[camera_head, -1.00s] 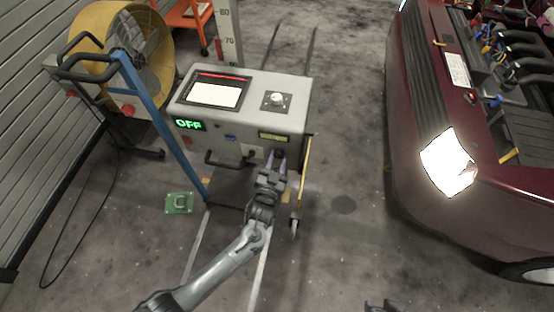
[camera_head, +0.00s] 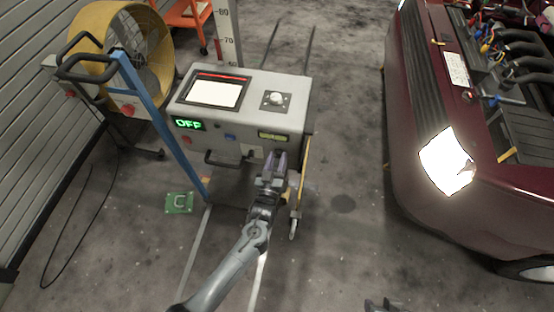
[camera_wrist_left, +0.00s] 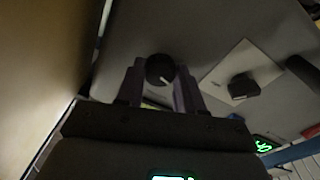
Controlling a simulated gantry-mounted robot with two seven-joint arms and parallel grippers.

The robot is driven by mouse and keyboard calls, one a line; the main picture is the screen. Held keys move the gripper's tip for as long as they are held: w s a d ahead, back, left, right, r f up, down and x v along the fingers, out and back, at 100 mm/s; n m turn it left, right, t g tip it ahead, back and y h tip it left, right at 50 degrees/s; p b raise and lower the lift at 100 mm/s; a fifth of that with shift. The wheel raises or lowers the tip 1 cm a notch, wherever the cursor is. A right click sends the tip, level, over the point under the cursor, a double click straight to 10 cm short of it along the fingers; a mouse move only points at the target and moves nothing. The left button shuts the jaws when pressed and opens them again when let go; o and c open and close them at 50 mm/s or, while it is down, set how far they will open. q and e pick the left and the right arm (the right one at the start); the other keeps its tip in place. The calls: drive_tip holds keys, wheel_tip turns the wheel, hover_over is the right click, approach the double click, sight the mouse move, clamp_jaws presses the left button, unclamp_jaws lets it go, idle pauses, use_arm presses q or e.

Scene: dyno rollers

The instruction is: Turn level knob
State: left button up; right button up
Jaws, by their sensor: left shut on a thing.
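A grey console (camera_head: 240,115) on a cart stands at the centre of the head view. In the left wrist view a round black knob (camera_wrist_left: 160,69) with a white pointer mark sits on the console's front. My left gripper (camera_head: 272,162) is at the console's front right in the head view. In the left wrist view its two fingers (camera_wrist_left: 158,85) stand on either side of this knob, shut on it. A second black knob (camera_wrist_left: 243,87) on a pale square plate is to the right, apart from the fingers. My right gripper (camera_head: 383,305) is only partly in view at the bottom edge.
A blue cart handle (camera_head: 150,100) and yellow fan (camera_head: 125,45) stand left. A dark red car (camera_head: 450,200) is right.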

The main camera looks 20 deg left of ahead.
idle(0.3)
use_arm(q)
drive_tip(key=o, duration=1)
drive_tip(key=shift+o, duration=0.2)
drive_tip(key=shift+s, duration=0.15)
drive_tip(key=shift+s+d, duration=0.1)
drive_tip(key=shift+s, duration=0.2)
drive_tip(key=s+d+p, duration=0.1)
drive_tip(key=s+p, duration=0.1)
drive_tip(key=s, duration=0.7)
drive_tip(key=shift+s+d+f+p, duration=0.15)
drive_tip(key=shift+s+f+p, duration=0.25)
